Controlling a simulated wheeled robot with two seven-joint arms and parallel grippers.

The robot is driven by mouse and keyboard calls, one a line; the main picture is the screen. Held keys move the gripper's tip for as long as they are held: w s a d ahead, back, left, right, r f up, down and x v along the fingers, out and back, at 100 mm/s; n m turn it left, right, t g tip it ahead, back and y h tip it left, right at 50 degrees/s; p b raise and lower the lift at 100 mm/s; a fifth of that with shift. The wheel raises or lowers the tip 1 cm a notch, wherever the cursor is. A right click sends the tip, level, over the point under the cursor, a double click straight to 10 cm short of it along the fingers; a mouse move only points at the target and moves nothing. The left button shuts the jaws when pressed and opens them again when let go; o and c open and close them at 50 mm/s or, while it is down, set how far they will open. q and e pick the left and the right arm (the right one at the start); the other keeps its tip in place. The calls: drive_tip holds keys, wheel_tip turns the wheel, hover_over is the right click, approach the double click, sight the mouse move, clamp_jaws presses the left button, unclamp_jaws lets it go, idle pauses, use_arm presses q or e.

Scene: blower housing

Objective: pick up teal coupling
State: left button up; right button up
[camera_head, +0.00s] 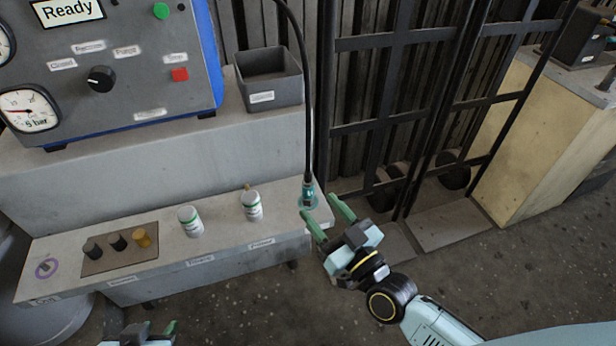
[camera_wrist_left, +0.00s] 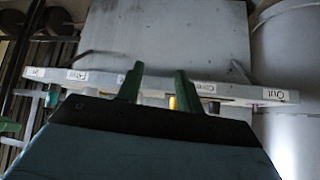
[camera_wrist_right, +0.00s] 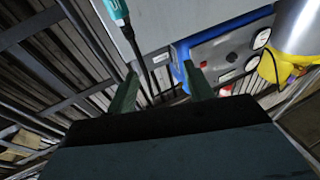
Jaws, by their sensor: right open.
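The teal coupling (camera_head: 309,195) stands at the right end of the grey bench ledge, at the lower end of a black hose (camera_head: 307,110). In the right wrist view the coupling (camera_wrist_right: 117,10) shows at the top edge, left of the finger gap. My right gripper (camera_head: 318,206) is open and empty, its fingertips close to the coupling in the head view; contact cannot be made out. My left gripper (camera_wrist_left: 157,76) is open and empty, low in front of the ledge; only part of it shows at the bottom of the head view.
A grey bin (camera_head: 268,80) stands above. A black metal rack (camera_head: 400,110) stands to the right.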

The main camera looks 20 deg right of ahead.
use_arm(q)
drive_tip(key=s+a+f+g+y+p, duration=0.25)
drive_tip(key=s+f+g, duration=0.2)
drive_tip(key=s, duration=0.35)
use_arm(e)
drive_tip(key=g+h, duration=0.1)
drive_tip(key=g, duration=0.1)
approach(304, 181)
drive_tip(key=w+b, duration=0.1)
drive_tip(key=w+a+f+b, duration=0.1)
drive_tip(key=w, duration=0.1)
drive_tip(key=w+b, duration=0.1)
drive_tip(key=w, duration=0.1)
drive_tip(key=shift+w+a+f, duration=0.15)
drive_tip(key=shift+f, duration=0.25)
drive_tip(key=shift+w+a, duration=0.1)
drive_tip(key=shift+w, duration=0.6)
drive_tip(key=b+x, duration=0.2)
drive_tip(key=x, duration=0.2)
drive_tip(key=shift+w+f, duration=0.15)
drive_tip(key=shift+w, duration=0.2)
use_arm(q)
drive_tip(key=w+d+r+t+h, duration=0.3)
drive_tip(key=w+r+t, duration=0.2)
drive_tip(key=r, duration=0.5)
drive_tip(key=shift+w+d, duration=0.3)
drive_tip(key=shift+w, duration=0.6)
use_arm(e)
clamp_jaws()
